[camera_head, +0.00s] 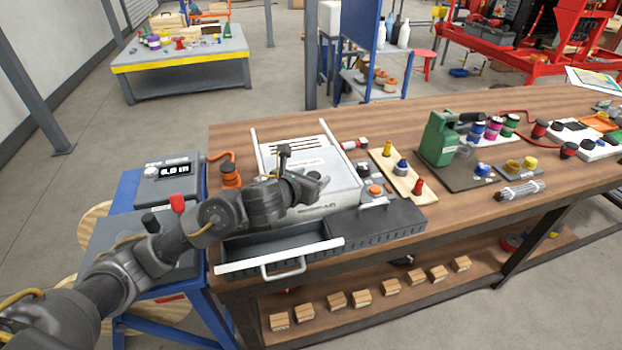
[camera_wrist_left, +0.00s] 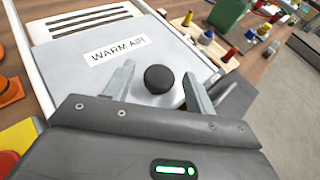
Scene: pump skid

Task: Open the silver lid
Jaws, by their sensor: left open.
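The silver lid (camera_head: 345,178) is the flat top of a light metal box with white side rails on the wooden bench. In the left wrist view the lid (camera_wrist_left: 70,60) fills the upper left, with a "WARM AIR" label and vent slots behind. A round black knob (camera_wrist_left: 158,79) stands on it near the front edge. My left gripper (camera_head: 314,183) is over the lid's front part. In the left wrist view its open fingers (camera_wrist_left: 158,72) stand on either side of the knob, with visible gaps. The lid looks shut. My right gripper is not in view.
An open dark drawer (camera_head: 265,242) with a white handle juts out in front of the box. A display unit (camera_head: 172,180) stands to the left. A board with coloured knobs (camera_head: 425,192) and a green pump (camera_head: 437,140) stand to the right.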

